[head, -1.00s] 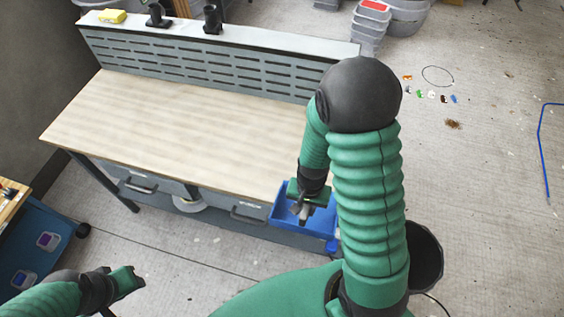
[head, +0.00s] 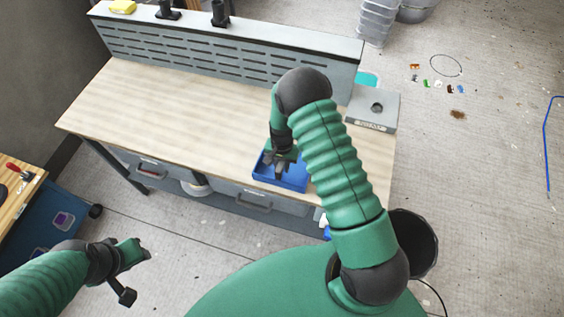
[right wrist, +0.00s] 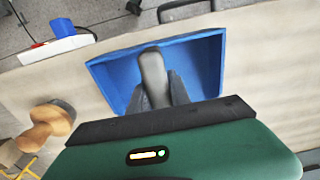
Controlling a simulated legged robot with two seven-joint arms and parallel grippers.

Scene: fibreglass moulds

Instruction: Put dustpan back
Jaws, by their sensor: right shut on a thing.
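The blue dustpan (head: 293,180) is over the front right part of the wooden tabletop (head: 190,115). I cannot tell whether it touches the top. My right gripper (head: 280,165) is shut on its grey handle. In the right wrist view, the dustpan (right wrist: 207,62) lies beyond the fingers, and the handle (right wrist: 154,78) stands between the two dark fingertips (right wrist: 160,95). My left gripper (head: 138,270) is at the lower left of the head view, away from the workbench, and its fingers are unclear.
A grey labelled box (head: 374,108) sits at the bench's right end. A perforated panel (head: 220,55) runs along the back, with a yellow block (head: 122,6) on top. A black bin (head: 414,238) stands right of the bench. A wooden-handled object (right wrist: 42,125) shows in the wrist view.

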